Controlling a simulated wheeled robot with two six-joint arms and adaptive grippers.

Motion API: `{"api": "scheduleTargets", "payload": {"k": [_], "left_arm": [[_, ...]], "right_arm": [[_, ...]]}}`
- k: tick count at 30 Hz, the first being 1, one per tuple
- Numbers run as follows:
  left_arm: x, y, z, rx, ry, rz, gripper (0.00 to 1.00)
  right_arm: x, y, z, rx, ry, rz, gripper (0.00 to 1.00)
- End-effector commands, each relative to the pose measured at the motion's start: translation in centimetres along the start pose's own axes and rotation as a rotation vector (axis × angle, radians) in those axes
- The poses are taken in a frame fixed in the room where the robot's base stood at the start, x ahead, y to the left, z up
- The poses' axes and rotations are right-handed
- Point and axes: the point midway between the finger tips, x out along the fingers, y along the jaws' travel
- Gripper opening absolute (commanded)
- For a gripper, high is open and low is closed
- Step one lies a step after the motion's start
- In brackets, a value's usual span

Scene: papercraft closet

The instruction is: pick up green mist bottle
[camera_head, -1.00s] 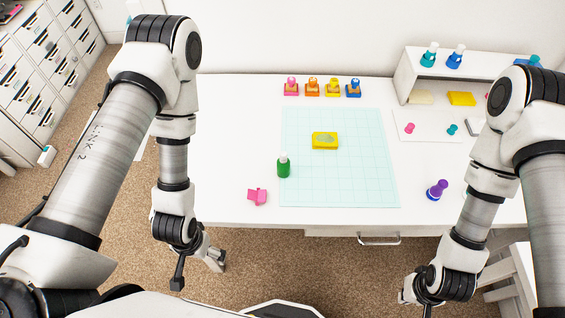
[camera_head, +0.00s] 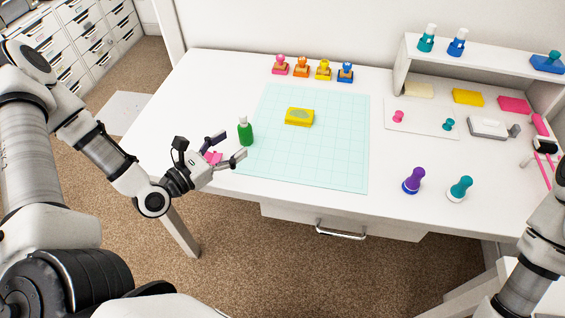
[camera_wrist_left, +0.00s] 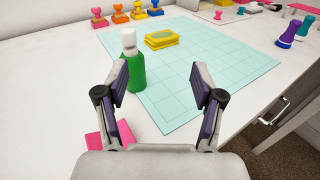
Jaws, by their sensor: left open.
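The green mist bottle (camera_head: 245,132) with a white cap stands upright at the left edge of the pale cutting mat (camera_head: 340,170). It also shows in the left wrist view (camera_wrist_left: 133,72), just beyond the left finger and partly hidden by it. My left gripper (camera_head: 231,147) is open and empty, close to the bottle on its near left side. In the left wrist view the gap between the fingers (camera_wrist_left: 165,85) shows the mat, with the bottle toward the left finger. I cannot tell whether the finger touches the bottle. My right gripper is out of view.
A pink object (camera_head: 213,157) lies on the table beneath my left gripper. A yellow ink pad (camera_head: 299,117) lies on the mat. Several small stamps (camera_head: 302,67) line the back. A purple stamp (camera_head: 413,181) and a teal stamp (camera_head: 460,189) stand to the right.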

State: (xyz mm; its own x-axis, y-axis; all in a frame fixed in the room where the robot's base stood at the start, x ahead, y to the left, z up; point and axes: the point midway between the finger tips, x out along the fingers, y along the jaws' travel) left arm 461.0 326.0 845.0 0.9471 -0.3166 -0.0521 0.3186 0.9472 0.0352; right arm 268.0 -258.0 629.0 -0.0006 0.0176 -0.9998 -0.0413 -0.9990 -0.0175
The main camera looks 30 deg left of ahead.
Motion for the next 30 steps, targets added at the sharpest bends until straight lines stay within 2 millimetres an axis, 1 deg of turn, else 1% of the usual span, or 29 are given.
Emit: {"api": "scheduleTargets", "payload": {"k": [1,3,5,9,14,21,24,29,30], "left_arm": [[-0.4,1.5,-1.7,-0.019,-0.027,0.057,0.68],[-0.7,2.5,-1.8,-0.033,-0.049,0.093,0.68],[-0.2,2.6,-1.5,-0.029,-0.054,0.092,0.68],[1.4,2.5,-1.2,-0.025,-0.051,0.085,0.68],[3.0,2.7,-1.0,-0.025,-0.049,0.085,0.68],[6.7,3.1,-0.7,-0.024,-0.048,0.086,0.68],[7.2,3.2,-0.7,-0.027,-0.049,0.088,0.68],[7.2,3.2,-0.7,-0.028,-0.049,0.090,0.68],[7.2,3.2,-0.7,-0.028,-0.048,0.090,0.57]], "right_arm": [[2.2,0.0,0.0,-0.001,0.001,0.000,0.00],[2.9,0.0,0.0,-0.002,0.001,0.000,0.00],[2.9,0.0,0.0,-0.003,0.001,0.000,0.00],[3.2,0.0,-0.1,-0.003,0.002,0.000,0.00],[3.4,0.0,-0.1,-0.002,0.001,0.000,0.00],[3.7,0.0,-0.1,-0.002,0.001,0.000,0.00],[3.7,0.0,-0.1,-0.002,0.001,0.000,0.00],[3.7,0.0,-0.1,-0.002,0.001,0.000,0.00],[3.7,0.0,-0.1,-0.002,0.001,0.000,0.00]]}}
